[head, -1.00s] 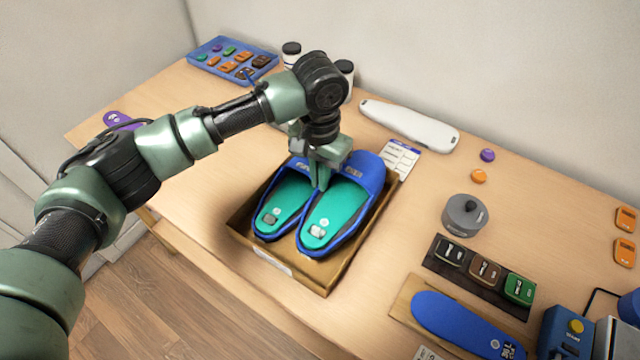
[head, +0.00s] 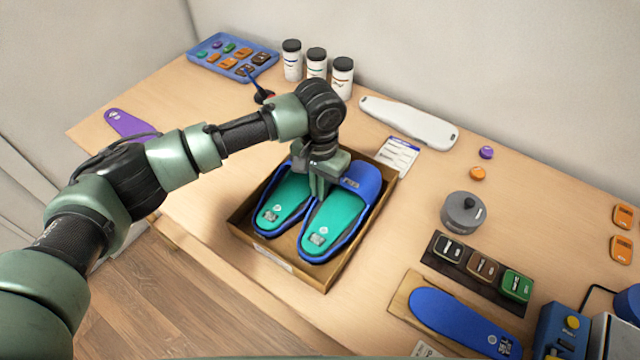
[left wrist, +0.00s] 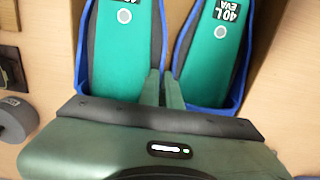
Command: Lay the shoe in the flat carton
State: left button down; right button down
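The flat carton (head: 318,280) is a shallow brown tray near the table's front edge. Two blue shoes with green insoles lie side by side in it, the right-hand shoe (head: 335,225) and the left-hand shoe (head: 283,205). My left gripper (head: 319,194) reaches down between them. In the left wrist view its fingers (left wrist: 161,86) are close together on the inner side wall of the right-hand shoe (left wrist: 122,55), which shows on the left there. The left-hand shoe (left wrist: 213,60) is beside the fingers. The gripper hides part of both toe ends. My right gripper is out of view.
A printed card (head: 398,157) and a white sole-shaped piece (head: 410,122) lie behind the carton. A grey pot (head: 463,212), a dark rack (head: 470,270) and a blue insole on a board (head: 465,322) are to the right. Several jars (head: 316,63) stand at the back.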

pick_arm(q)
jog(key=c, duration=1.7)
grip_release()
jog(key=shift+o, duration=0.4)
notch_tip(320, 180, up, 13)
jog(key=b, duration=0.3)
jog(key=shift+r, duration=0.15)
